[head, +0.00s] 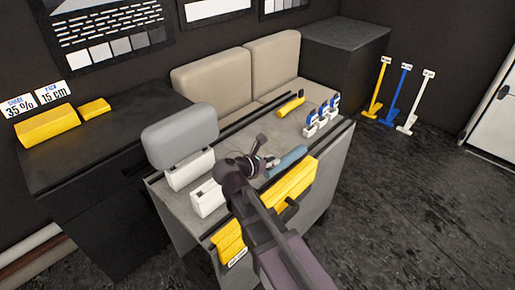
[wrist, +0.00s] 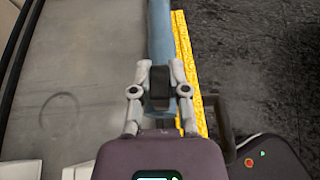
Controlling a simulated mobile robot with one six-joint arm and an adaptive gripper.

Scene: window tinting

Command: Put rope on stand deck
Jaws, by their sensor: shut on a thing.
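A thick blue-grey roll, which appears to be the rope (head: 288,161), lies in my gripper (head: 262,163) in the head view. In the wrist view the rope (wrist: 160,35) runs up from between the fingers of my gripper (wrist: 160,80), which are shut on it. I cannot tell whether the rope touches the deck.
White holders (head: 207,198) and a grey headrest-like block (head: 180,137) stand at left. A yellow-handled tool (head: 290,105) and small blue-and-white bottles (head: 322,118) are at the back right. Mid-deck is clear.

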